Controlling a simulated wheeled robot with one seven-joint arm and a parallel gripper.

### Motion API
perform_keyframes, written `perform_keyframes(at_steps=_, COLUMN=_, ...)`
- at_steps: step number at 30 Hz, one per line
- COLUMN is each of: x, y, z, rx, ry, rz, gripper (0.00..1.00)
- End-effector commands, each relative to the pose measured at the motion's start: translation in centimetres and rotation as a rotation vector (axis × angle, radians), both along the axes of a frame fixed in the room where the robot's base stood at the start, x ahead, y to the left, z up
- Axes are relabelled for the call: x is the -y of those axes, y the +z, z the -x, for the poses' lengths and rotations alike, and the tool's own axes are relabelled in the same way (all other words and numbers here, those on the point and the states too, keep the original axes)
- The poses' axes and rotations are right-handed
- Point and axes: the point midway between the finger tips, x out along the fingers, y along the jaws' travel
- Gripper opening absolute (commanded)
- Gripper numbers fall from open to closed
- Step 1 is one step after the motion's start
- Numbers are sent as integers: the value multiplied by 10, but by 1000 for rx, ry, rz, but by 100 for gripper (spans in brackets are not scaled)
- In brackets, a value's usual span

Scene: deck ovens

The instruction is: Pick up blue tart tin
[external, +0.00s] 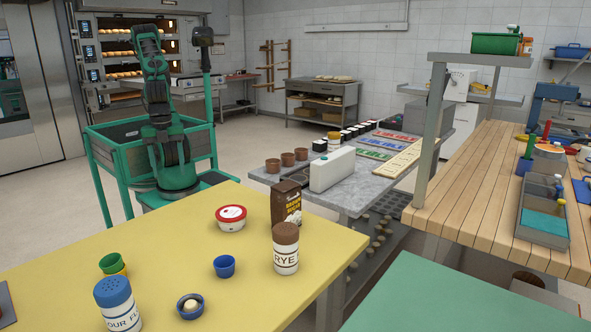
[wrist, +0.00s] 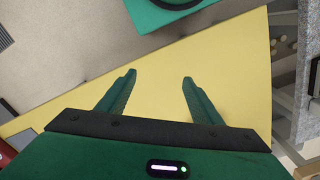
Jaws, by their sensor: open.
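A small blue tart tin (external: 224,266) stands on the yellow table (external: 330,245), near its middle in the external view. To its lower left is a darker blue round dish (external: 190,307) with a pale lump in it. In the wrist view my gripper (wrist: 158,79) is open and empty, its two green fingers apart above bare yellow surface. No tart tin shows in the wrist view. In the external view my arm is folded upright behind the table, well away from the tin; its fingertips cannot be made out there.
A green cup sits on a yellow one (external: 113,264) at left, behind a flour shaker (external: 117,303). A rye shaker (external: 286,248), a brown bag (external: 286,203) and a red-lidded tub (external: 231,217) stand to the right and behind the tin. The table's near right is clear.

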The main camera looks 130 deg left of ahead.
Motion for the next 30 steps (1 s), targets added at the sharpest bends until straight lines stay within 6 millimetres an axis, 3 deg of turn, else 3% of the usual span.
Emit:
perform_keyframes(at_steps=23, x=2, y=4, z=7, rx=24, ry=5, rz=7, gripper=65)
perform_keyframes(at_steps=26, x=12, y=-2, z=-14, rx=65, ry=24, rz=33, gripper=65)
perform_keyframes(at_steps=30, x=36, y=-18, z=-71, rx=179, ry=75, rz=99, gripper=65)
